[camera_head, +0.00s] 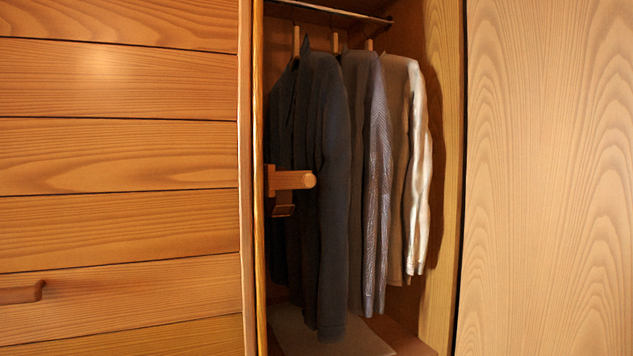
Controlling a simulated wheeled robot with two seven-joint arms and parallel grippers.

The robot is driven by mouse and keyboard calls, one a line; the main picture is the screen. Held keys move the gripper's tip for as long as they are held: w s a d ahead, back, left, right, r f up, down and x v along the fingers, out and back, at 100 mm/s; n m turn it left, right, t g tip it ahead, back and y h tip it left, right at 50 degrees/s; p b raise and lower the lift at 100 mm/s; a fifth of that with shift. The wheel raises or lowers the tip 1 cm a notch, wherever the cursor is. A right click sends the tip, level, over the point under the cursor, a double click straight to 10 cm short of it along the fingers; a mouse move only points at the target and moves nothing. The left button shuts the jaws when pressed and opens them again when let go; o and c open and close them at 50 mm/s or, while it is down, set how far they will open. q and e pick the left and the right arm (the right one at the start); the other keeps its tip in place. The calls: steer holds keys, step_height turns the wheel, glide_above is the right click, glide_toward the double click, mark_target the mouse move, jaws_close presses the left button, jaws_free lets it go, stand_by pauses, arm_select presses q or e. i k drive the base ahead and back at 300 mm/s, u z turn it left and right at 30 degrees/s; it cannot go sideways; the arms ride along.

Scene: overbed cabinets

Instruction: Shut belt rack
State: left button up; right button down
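The belt rack (292,180) is a wooden bar with a rounded end. It sticks out from the left inner side of an open closet, in front of the hanging clothes. A small dark piece (284,205) hangs just below it; I cannot tell whether it is a belt or part of the rack. Neither of my grippers shows in the head view.
Several jackets and shirts (330,190) hang from a metal rod (335,11) behind the rack. A flat box-like thing (345,340) lies on the closet floor. Slatted wooden panels (120,155) with a handle (22,293) stand left; a plain wooden panel (550,180) stands right.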

mark_target(274, 180)
steer(key=z, duration=1.35)
steer(key=i, duration=0.95)
steer(key=u, duration=0.6)
